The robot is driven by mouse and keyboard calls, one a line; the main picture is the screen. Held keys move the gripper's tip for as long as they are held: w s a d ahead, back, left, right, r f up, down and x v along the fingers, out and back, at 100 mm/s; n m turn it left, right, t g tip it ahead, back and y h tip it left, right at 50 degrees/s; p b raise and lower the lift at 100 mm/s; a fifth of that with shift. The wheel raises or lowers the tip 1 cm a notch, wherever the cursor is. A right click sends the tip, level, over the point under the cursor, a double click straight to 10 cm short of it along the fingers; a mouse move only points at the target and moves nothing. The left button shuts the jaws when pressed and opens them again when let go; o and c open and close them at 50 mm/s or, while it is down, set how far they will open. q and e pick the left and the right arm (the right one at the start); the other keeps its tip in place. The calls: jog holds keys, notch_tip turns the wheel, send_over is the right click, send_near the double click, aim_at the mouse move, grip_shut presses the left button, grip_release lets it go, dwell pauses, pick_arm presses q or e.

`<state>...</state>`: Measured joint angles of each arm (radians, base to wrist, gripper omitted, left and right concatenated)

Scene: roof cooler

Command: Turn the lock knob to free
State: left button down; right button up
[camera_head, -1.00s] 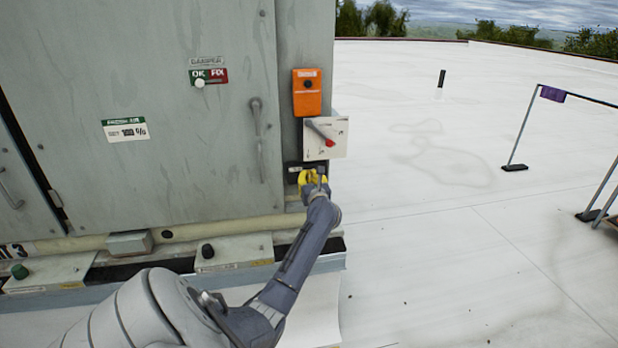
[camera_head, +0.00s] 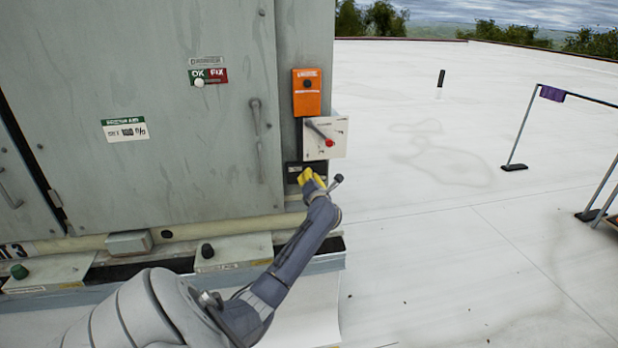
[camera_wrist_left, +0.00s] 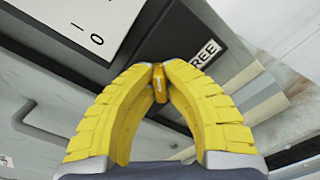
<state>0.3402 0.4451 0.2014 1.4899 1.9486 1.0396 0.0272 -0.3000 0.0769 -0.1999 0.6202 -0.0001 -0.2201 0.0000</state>
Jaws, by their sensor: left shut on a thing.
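The lock knob (camera_wrist_left: 159,83) is small and yellow with a pale mark. It sits on a dark lock panel (camera_head: 292,168) below the switch box; the panel also shows in the left wrist view (camera_wrist_left: 172,48). The word FREE (camera_wrist_left: 205,53) is printed on the panel, beside the knob. My left gripper (camera_head: 308,176) is at the panel, and its yellow fingertips (camera_wrist_left: 158,70) are shut on the knob. In the head view the fingers hide the knob. I cannot tell exactly where the knob points. My right gripper is in neither view.
An orange box (camera_head: 307,92) is above that. The grey cabinet door (camera_head: 150,180) is at the left. The roof at the right is open, with a rail stand (camera_head: 525,125).

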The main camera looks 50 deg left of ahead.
pick_arm(q)
jog(key=m, duration=0.4)
jog(key=shift+r+m, duration=0.2)
jog(key=shift+m, duration=0.1)
jog(key=shift+w+m, duration=0.1)
jog(key=shift+m, duration=1.7)
jog(key=c, duration=1.5)
grip_release()
jog(key=shift+f, duration=0.2)
jog(key=shift+o, duration=0.2)
jog(key=shift+d, duration=0.1)
jog(key=v, duration=1.2)
